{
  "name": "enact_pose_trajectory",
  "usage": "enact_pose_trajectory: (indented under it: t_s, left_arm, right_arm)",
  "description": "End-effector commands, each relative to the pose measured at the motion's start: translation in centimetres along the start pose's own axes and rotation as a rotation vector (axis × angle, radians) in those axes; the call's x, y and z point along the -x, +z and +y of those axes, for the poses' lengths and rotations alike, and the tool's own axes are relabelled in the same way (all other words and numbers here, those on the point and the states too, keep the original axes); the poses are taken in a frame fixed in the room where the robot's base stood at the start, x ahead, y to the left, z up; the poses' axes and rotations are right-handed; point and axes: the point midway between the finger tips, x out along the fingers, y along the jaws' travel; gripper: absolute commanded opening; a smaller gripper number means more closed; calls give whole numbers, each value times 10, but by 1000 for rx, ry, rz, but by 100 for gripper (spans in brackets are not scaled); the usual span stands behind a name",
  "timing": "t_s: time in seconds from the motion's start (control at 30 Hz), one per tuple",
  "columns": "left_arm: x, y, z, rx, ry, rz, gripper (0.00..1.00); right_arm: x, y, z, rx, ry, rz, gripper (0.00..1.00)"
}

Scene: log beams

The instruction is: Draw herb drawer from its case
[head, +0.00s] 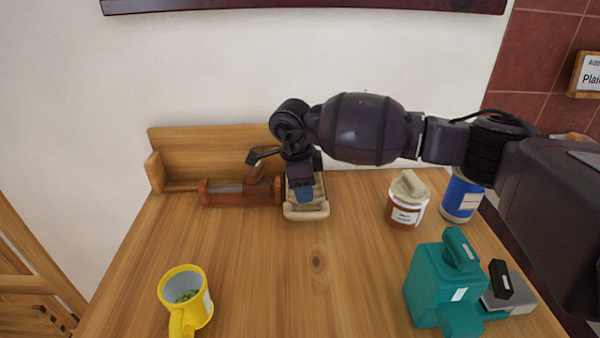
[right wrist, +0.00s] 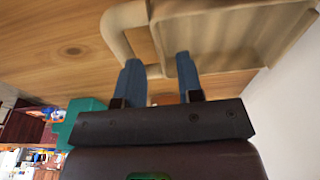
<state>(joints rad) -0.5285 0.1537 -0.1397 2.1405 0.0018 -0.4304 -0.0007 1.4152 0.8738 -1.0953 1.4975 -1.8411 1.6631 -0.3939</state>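A pale beige tray-like piece with a looped front handle (head: 306,212), which looks like the herb drawer, sits at the back of the wooden table. The right wrist view shows its handle loop (right wrist: 112,32) and open hollow (right wrist: 225,38). My right gripper (head: 304,192) points down over it. Its two blue fingers (right wrist: 160,75) are spread, one by the loop and one by the hollow, with the drawer's front edge between them in that view. Whether they touch it cannot be told. My gripper hides part of the drawer, and I cannot make out a separate case. My left gripper is not in view.
A brown jar (head: 404,214), blue can (head: 460,198) and teal container (head: 432,285) stand right. A yellow mug (head: 184,300) stands front left. The table's middle is clear.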

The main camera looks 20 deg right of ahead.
Motion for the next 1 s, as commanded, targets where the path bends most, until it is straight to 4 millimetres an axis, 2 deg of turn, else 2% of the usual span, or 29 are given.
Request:
enact_pose_trajectory:
  t_s: [0.03, 0.1, 0.23, 0.67, 0.77, 0.9, 1.0]
  left_arm:
    - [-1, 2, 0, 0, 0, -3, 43]
    - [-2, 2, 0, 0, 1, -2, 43]
    - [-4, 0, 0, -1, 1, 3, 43]
    - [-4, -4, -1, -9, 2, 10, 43]
    - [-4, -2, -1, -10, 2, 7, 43]
    - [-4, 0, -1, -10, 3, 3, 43]
    - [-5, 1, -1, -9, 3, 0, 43]
  right_arm:
    - [-11, 0, 0, 1, 4, 1, 34]
    - [-19, 0, 0, 0, 4, 2, 34]
    - [-30, 0, 0, 0, 2, 0, 34]
    - [-36, 0, 0, 0, -1, -1, 34]
    - [-36, 0, 0, 0, -1, -1, 22]
    - [-36, 0, 0, 0, 0, -1, 0]
    - [-36, 0, 0, 0, 0, -1, 0]
